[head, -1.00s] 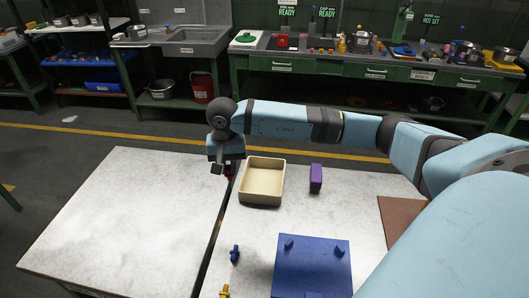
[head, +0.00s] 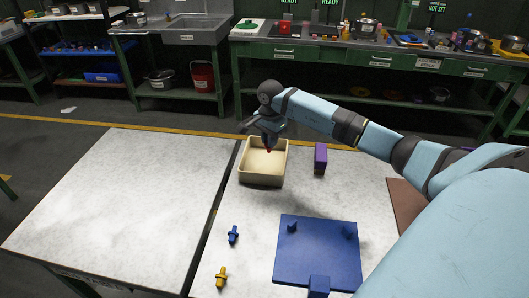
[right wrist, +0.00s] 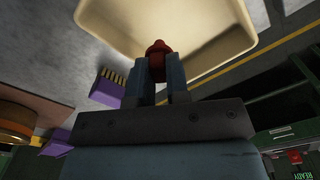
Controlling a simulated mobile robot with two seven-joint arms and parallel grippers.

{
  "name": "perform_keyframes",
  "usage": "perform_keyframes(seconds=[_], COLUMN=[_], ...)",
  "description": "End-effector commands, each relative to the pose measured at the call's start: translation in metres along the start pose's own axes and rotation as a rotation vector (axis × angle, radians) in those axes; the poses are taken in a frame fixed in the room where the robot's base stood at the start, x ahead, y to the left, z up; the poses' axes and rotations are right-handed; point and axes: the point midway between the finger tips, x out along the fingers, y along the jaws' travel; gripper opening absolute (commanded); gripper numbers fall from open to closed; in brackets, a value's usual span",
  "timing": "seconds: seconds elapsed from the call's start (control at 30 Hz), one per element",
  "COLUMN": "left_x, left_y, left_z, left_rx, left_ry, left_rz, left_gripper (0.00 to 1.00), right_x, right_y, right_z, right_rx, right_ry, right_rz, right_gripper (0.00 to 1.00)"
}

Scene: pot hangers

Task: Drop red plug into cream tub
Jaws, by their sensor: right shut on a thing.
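The cream tub (head: 262,180) is an open rectangular box at the back of the right-hand table; it also fills the top of the right wrist view (right wrist: 215,63). My right gripper (head: 268,147) is over the tub's opening toward its far side. It is shut on the red plug (right wrist: 157,48), which shows between the two fingers in the right wrist view. In the head view only a small red tip of the plug (head: 268,150) shows below the gripper. Its exact height above the tub floor is hard to tell. My left gripper is not in view.
A purple block (head: 320,158) stands just right of the tub. A blue board (head: 317,255) with blue pegs, a blue plug (head: 233,234) and a yellow plug (head: 221,277) lie nearer. The left-hand table (head: 115,205) is bare.

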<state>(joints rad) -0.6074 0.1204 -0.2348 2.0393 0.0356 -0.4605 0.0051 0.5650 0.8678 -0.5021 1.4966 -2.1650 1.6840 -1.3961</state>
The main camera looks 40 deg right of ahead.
Motion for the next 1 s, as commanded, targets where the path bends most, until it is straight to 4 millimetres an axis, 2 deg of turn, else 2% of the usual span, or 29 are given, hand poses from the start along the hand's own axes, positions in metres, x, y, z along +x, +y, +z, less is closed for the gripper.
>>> perform_keyframes(seconds=[0.03, 0.23, 0.6, 0.63, 0.73, 1.0], left_x=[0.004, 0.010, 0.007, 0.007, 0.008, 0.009], left_y=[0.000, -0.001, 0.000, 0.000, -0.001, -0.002], left_z=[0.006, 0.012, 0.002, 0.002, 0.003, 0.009], left_rx=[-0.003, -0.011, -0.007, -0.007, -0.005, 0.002], left_ry=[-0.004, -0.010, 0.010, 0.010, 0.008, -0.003], left_rz=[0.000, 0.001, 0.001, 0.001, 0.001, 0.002], left_gripper=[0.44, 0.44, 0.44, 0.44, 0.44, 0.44], right_x=[0.011, 0.033, 0.038, 0.038, 0.038, 0.037], right_y=[0.000, 0.000, 0.000, 0.000, 0.000, 0.000], right_z=[0.001, 0.001, 0.000, 0.000, 0.000, 0.000], right_rx=[0.000, -0.001, -0.001, -0.002, -0.002, -0.002], right_ry=[-0.002, -0.002, 0.000, 0.000, 0.000, 0.000], right_rz=[0.002, 0.001, 0.001, 0.001, 0.001, 0.000], right_gripper=[0.00, 0.00, 0.00, 0.23, 0.46, 0.46])
